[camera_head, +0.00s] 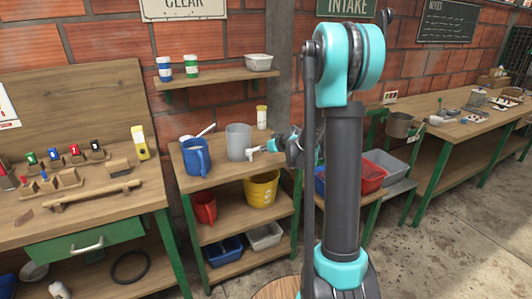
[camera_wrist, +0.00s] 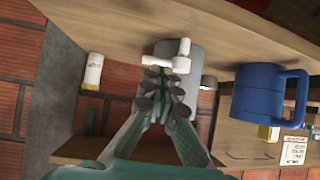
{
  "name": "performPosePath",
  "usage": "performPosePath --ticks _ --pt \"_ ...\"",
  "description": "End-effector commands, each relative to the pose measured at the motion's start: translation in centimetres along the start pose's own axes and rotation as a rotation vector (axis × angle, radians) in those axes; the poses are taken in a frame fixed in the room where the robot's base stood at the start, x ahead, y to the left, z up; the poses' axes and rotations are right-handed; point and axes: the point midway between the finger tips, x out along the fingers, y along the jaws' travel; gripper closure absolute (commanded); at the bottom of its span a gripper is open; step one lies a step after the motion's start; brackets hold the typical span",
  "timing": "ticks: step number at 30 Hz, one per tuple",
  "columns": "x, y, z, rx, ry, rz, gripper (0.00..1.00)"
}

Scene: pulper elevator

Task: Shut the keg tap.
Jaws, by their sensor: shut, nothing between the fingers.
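The keg (camera_head: 238,140) is a small grey cylinder on the wooden shelf top; in the wrist view its grey body (camera_wrist: 196,52) shows upside down behind the tap. The white keg tap (camera_head: 256,150) sticks out from the keg's right side, toward my gripper. In the wrist view the tap (camera_wrist: 181,63) shows a white crosspiece and a stub. My gripper (camera_head: 273,146) is shut and empty right beside the tap. In the wrist view my fingertips (camera_wrist: 164,72) overlap the tap's near end; I cannot tell whether they touch it.
A blue mug (camera_head: 197,158) stands left of the keg; it also shows in the wrist view (camera_wrist: 258,94). A yellow-capped white bottle (camera_head: 262,117) stands behind. A small wall shelf (camera_head: 216,78) hangs above. A yellow bucket (camera_head: 262,190) sits on the shelf below.

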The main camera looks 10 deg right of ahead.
Motion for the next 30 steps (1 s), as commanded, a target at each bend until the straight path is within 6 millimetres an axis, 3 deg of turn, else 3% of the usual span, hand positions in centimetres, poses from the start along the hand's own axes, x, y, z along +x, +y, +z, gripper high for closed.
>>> performPosePath --ticks 15,23,26,30 --pt "-7.5 0.4 0.1 0.003 0.0 0.002 1.0" --pt "-9.4 0.3 0.2 0.002 -0.003 0.001 1.0" --pt "-10.2 -0.7 1.2 0.014 -0.03 -0.004 1.0" --pt "-13.1 -3.9 5.0 0.063 -0.134 -0.007 1.0"
